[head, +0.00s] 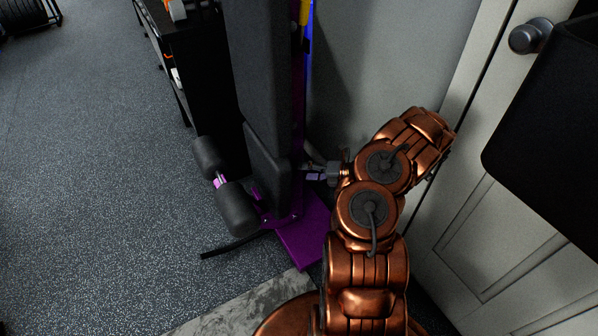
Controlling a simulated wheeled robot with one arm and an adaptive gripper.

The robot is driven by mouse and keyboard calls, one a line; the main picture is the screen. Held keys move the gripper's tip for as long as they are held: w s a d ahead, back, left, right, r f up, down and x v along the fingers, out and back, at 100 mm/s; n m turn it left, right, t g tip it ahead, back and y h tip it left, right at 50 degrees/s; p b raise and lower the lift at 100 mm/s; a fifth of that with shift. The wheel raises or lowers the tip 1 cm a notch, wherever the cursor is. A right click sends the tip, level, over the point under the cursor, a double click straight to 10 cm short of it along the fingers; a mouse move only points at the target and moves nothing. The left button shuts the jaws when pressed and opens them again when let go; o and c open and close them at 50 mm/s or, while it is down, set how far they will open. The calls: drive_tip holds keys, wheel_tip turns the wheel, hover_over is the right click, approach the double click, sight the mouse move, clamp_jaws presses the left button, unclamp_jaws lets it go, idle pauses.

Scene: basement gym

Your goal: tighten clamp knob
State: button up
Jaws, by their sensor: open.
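The clamp knob cannot be made out for certain. My copper arm reaches up from the bottom of the head view toward a purple-framed exercise machine (305,236) with black pads. My gripper (314,172) is small and dark in this view, at the right side of the machine's upright black pad (268,166). It is open, pointing left. A small bit of purple shows at its fingertips, but I cannot tell whether this is part of the machine or a knob. Whether the fingers touch anything is also unclear.
Black foam rollers (236,209) stick out low on the machine's left. A black rack (184,60) stands behind it. A pale door (480,235) with a dark doorknob (530,37) is close on my arm's right. Speckled floor (100,190) lies open at left.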

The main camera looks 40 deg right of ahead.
drive_tip(key=v, duration=0.8)
drive_tip(key=shift+c, duration=0.4)
